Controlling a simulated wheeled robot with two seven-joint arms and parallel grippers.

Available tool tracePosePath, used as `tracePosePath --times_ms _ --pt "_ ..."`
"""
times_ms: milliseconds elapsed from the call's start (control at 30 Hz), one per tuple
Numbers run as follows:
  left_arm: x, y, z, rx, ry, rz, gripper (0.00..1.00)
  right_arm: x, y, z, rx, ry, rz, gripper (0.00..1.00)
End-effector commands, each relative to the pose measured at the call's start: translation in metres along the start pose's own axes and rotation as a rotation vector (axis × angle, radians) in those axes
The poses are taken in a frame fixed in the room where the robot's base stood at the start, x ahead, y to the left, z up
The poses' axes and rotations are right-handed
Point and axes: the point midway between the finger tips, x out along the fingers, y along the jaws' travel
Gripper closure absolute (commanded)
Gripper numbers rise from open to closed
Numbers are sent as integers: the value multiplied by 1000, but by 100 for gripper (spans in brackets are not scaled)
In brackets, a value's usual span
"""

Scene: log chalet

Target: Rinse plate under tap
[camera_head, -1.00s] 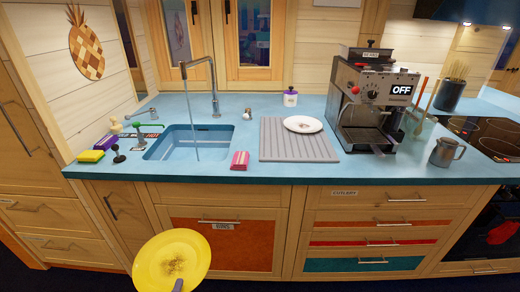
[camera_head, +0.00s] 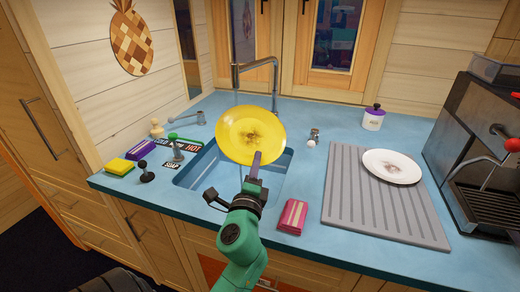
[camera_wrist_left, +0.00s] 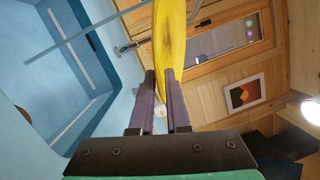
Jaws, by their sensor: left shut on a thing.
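The yellow plate (camera_head: 250,128) has a brown smudge in its middle. It is tilted, its face towards the head camera, above the sink (camera_head: 190,178). My left gripper (camera_head: 255,168) is shut on the plate's lower rim. The wrist view shows the plate (camera_wrist_left: 168,35) edge-on between the fingers (camera_wrist_left: 160,85). The metal tap (camera_head: 262,64) stands behind the plate, its spout end just above the plate's upper left. A short water stream (camera_head: 236,95) shows there; the plate hides the rest, so I cannot tell whether water touches it. My right gripper is not in view.
A white plate (camera_head: 391,167) with a brown smudge lies on the grey draining mat (camera_head: 352,215). A pink packet (camera_head: 292,216) sits at the sink's front right. A sponge (camera_head: 119,167), soap and small bottles stand left. The coffee machine (camera_head: 485,130) blocks the right.

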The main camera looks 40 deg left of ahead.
Motion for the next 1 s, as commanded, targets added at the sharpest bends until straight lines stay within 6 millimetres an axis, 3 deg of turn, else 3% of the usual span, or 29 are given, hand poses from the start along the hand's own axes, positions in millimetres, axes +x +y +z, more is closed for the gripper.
tracePosePath --times_ms 367,700,1000 --pt "28 12 13 5 -3 -6 100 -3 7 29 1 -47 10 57" --pt "63 31 29 5 -2 -5 100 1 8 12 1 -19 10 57" --pt "93 48 42 4 -3 -5 100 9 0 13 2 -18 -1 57"
